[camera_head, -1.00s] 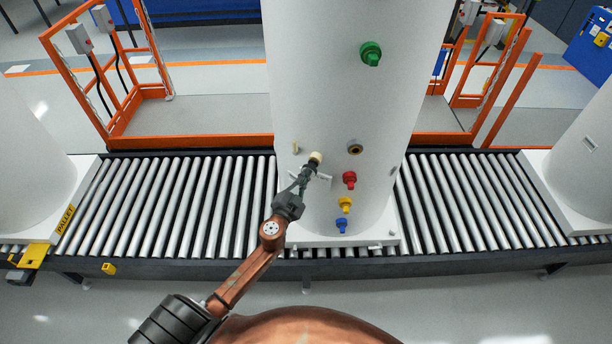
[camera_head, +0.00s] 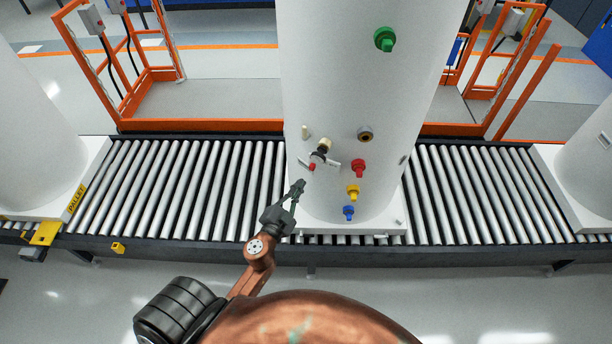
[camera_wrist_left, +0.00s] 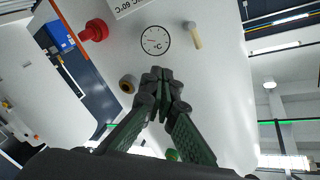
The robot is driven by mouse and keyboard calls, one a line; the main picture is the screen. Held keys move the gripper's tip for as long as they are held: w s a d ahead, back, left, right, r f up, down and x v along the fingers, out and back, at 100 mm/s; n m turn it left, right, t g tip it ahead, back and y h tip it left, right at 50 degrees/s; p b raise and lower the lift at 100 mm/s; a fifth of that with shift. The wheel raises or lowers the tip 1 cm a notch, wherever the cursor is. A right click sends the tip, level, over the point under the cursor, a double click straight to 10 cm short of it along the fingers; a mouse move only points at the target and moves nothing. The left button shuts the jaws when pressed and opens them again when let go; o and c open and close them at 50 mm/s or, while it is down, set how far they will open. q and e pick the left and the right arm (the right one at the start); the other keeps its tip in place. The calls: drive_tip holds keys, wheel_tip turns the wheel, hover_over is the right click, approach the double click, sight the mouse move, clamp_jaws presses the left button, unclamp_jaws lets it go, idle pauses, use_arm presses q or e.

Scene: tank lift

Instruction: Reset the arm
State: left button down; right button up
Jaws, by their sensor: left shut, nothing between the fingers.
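My left gripper (camera_head: 297,187) is in front of the lower left side of the white tank (camera_head: 355,95), with its fingers together and nothing between them. In the left wrist view my left gripper (camera_wrist_left: 164,88) also shows shut, in front of the tank wall. In the head view a pale fitting with a red tip (camera_head: 318,157) sticks out of the tank just above and right of the fingertips, apart from them. Red (camera_head: 358,168), yellow (camera_head: 353,191) and blue (camera_head: 348,212) fittings run down the tank to the right. My right gripper is not in view.
The tank stands on a pallet on a roller conveyor (camera_head: 185,185). Other tanks stand at the far left (camera_head: 35,150) and far right (camera_head: 595,165). Orange railings (camera_head: 205,126) stand behind. A round dial (camera_wrist_left: 155,40) shows on the tank in the left wrist view.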

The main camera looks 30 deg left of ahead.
use_arm(q)
drive_tip(key=s+f+n+g+b, duration=0.1)
drive_tip(key=s+f+g+b, duration=0.25)
drive_tip(key=f, duration=1.25)
drive_tip(key=s+f+n+g+h+b, duration=0.15)
drive_tip(key=s+f, duration=0.25)
drive_tip(key=f, duration=1.2)
drive_tip(key=s+f+n+g+y+b, duration=0.1)
drive_tip(key=s+f+g+b, duration=0.25)
drive_tip(key=f, duration=1.25)
drive_tip(key=s+d+f+g+h+b, duration=0.1)
drive_tip(key=s+f+g+b, duration=0.25)
drive_tip(key=s+f, duration=1.35)
drive_tip(key=s+d+f+g+b, duration=0.1)
drive_tip(key=s+f+g, duration=0.1)
drive_tip(key=s+f, duration=0.5)
drive_tip(key=s+f+n+g+b, duration=0.1)
drive_tip(key=s+f+g, duration=0.1)
drive_tip(key=s+f, duration=0.5)
drive_tip(key=s+h, duration=0.1)
drive_tip(key=s, duration=0.3)
drive_tip(key=shift+s+d+g+b, duration=0.3)
drive_tip(key=shift+s+d+g, duration=0.05)
drive_tip(key=shift+s+g, duration=0.05)
